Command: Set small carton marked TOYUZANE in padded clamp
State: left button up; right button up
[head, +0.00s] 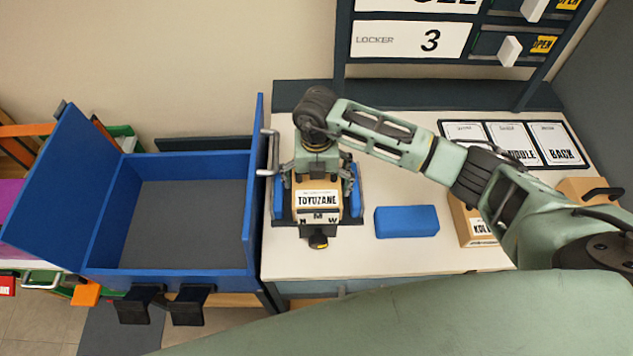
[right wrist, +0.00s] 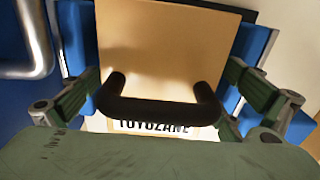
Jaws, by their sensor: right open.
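The small carton marked TOYUZANE (head: 318,203) sits between the blue pads of the padded clamp (head: 277,200) at the left of the white table. In the right wrist view the carton (right wrist: 165,55) shows its tan top, a black handle and its label, with blue pads at both sides. My right gripper (head: 318,178) is above the carton, pointing down. Its fingers are spread at either side of the carton, and the jaws are open. The clamp's black knob (head: 318,240) faces the front. The clamp's base is mostly hidden. My left gripper is not in view.
A blue block (head: 406,221) lies right of the clamp. A carton (head: 480,232) and another handled carton (head: 585,187) stand farther right, partly behind my arm. An open blue box (head: 180,273) stands left, close to the clamp. Lockers (head: 410,40) rise behind, with label cards below.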

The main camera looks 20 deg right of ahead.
notch_tip(320, 180, up, 11)
jog(key=b, duration=0.3)
jog(key=shift+f, duration=0.15)
jog(key=shift+r, duration=0.4)
dwell(1.5)
